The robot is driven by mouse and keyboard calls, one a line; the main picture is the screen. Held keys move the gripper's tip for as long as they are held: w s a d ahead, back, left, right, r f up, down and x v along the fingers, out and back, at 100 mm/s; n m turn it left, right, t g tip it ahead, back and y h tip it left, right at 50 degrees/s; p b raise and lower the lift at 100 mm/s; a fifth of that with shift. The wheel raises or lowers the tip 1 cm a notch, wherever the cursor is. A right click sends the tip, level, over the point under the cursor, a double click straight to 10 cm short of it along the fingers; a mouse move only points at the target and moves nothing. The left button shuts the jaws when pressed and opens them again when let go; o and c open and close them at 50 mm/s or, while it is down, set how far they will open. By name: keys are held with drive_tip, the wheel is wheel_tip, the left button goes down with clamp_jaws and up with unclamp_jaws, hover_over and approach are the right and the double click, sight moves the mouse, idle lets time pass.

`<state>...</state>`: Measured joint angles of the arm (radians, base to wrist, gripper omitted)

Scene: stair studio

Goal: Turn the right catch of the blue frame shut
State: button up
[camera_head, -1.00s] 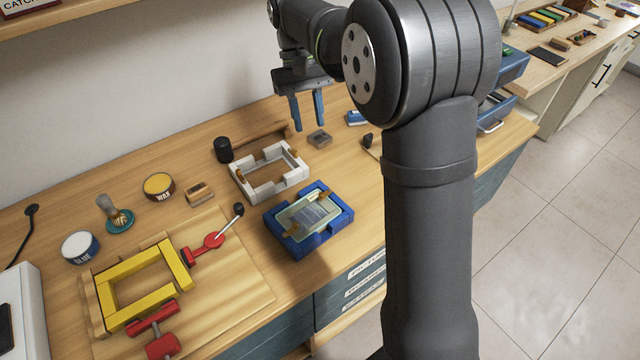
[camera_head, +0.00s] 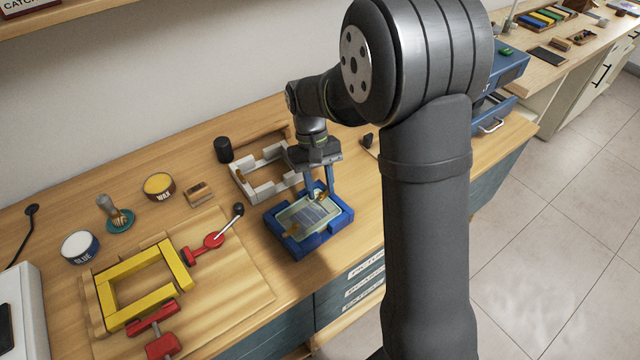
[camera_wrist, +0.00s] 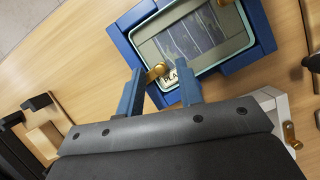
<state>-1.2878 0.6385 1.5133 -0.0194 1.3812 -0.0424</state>
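The blue frame (camera_head: 276,238) lies on the bench with a pale inner rim and a dark glazed panel in it. Its right catch (camera_wrist: 157,72), a small brass tab, sits at the frame edge in the wrist view, angled across the rim. The other brass catch (camera_head: 293,230) is on the frame's left side. My gripper (camera_head: 319,195) is low over the frame's right side and points down. In the wrist view its two blue fingers are apart, with the right catch between their tips. I cannot tell whether either finger touches it.
A white frame (camera_head: 243,186) with brass catches lies just behind the blue one, close to my gripper. A yellow frame (camera_head: 130,308) with red clamps is at the left. A black cylinder (camera_head: 223,149) and wax tin (camera_head: 158,186) stand farther back.

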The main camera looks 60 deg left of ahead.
clamp_jaws()
drive_tip(key=shift+a+m+g, duration=0.15)
drive_tip(key=shift+m+g, duration=0.15)
drive_tip(key=shift+m, duration=0.5)
unclamp_jaws()
